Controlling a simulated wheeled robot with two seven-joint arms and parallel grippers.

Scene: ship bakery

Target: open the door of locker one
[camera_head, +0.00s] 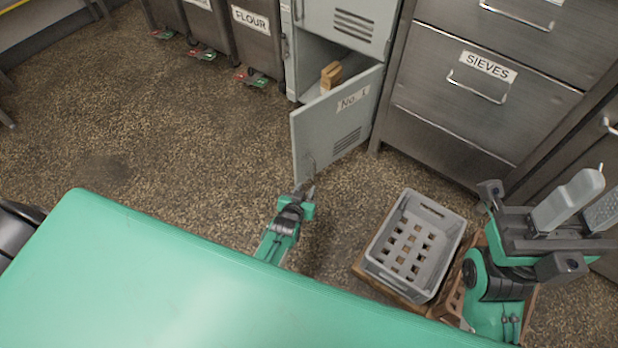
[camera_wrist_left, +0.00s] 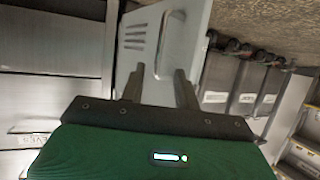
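The locker one door (camera_head: 340,120), a grey panel marked "No. 1" with vent slots, stands swung outward from the lower locker, whose inside (camera_head: 316,58) shows. A small tan block-like thing (camera_head: 331,75) shows at the opening. My left gripper (camera_head: 304,188) is low in front of the door's near lower edge. In the left wrist view its two fingers (camera_wrist_left: 160,88) are apart, with the door (camera_wrist_left: 165,45) and its handle beyond them. I see nothing clearly held between them.
A drawer cabinet marked "SIEVES" (camera_head: 440,120) is right of the locker. Flour bins (camera_head: 255,45) stand left of it. The speckled floor left of the door is clear.

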